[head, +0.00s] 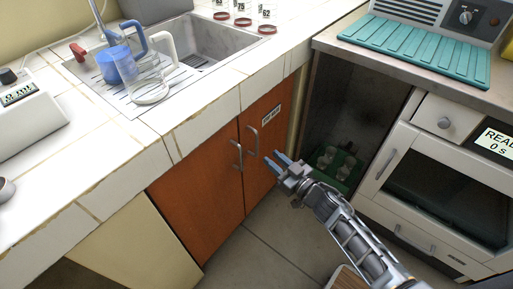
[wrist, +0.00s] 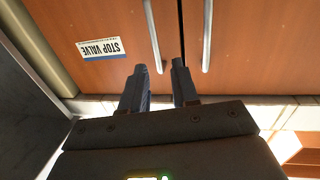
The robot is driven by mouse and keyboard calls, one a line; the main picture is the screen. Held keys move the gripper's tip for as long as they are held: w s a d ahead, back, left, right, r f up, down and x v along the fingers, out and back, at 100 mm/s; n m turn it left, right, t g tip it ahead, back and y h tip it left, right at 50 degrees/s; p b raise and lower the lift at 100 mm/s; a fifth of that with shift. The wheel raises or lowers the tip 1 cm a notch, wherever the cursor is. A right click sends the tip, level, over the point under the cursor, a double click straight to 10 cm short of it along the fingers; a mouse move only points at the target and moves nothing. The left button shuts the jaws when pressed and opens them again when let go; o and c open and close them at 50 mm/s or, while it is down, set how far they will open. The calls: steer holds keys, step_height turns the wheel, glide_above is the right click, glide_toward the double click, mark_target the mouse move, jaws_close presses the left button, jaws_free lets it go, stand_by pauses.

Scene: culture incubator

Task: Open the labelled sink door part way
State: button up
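The labelled sink door (head: 264,160) is orange-brown wood and looks shut. Its "STOP VALVE" label (wrist: 100,48) reads upside down in the wrist view; the label also shows small in the head view (head: 271,115). Its pale bar handle (head: 253,143) stands beside the seam between the two doors; the handle also shows in the wrist view (wrist: 152,30). My gripper (head: 276,162) is open and empty, to the lower right of the handle in the head view. In the wrist view the fingertips (wrist: 160,67) straddle the line of the handle's end. I see no grip on it.
The plain left door (head: 205,195) has its own handle (head: 236,155) close by. Above are the tiled counter (head: 215,105) and sink (head: 215,45) with jugs. Right of the doors is an open bay (head: 340,120) with a green object, then a white oven-like unit (head: 440,190).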

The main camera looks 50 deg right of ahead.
mark_target(257, 154)
steer(key=w, duration=0.3)
steer(key=w+d, duration=0.1)
steer(key=w, duration=0.2)
steer(key=w+d, duration=0.1)
steer(key=w, duration=0.2)
steer(key=shift+f+b, duration=0.3)
steer(key=shift+b, duration=0.1)
steer(key=c, duration=0.4)
steer(key=shift+c, duration=0.3)
